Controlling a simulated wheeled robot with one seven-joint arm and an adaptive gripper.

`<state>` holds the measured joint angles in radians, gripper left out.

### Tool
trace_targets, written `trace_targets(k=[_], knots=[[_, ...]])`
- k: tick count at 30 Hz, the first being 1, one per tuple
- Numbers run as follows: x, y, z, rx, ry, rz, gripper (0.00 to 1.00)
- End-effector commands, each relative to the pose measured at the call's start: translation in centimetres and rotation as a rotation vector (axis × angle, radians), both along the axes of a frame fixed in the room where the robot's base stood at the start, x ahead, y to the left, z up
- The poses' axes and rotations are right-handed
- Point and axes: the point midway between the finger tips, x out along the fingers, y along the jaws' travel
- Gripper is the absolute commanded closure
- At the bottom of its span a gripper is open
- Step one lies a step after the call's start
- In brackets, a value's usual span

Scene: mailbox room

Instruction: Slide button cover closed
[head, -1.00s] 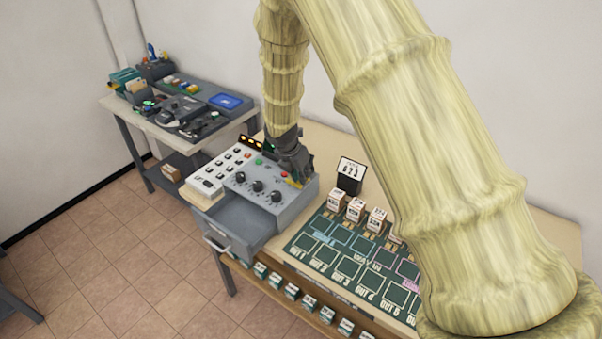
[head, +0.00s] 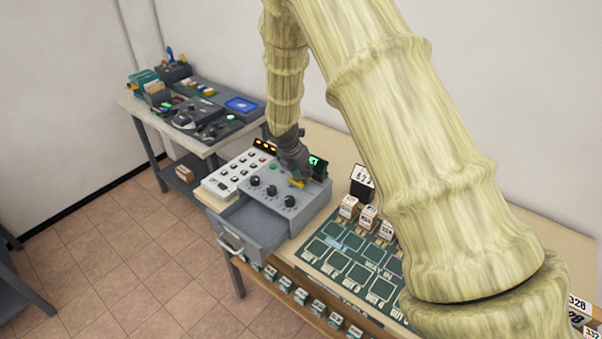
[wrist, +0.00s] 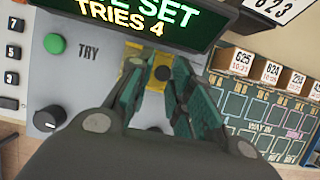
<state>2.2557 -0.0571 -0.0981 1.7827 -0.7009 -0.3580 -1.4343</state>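A grey control box (head: 312,207) stands on the table, with its open drawer below. A green button (wrist: 54,44) marked TRY is left of the yellow piece. My fingers partly hide the yellow piece.
A lit display (wrist: 140,15) stands close behind the yellow piece. Black dials (head: 272,190) line the box front. A white keypad (head: 235,172) is at left, the drawer (head: 255,225) juts forward, and numbered blocks (head: 368,217) stand right.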

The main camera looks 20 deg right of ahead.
Motion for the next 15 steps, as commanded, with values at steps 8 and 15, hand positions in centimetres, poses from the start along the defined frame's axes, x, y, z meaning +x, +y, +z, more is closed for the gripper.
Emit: trace_targets(k=[8,15], knots=[[0.01,-0.04,0.04,-0.001,0.000,0.000,0.62],[-0.08,0.18,0.71,0.000,-0.002,-0.001,0.62]])
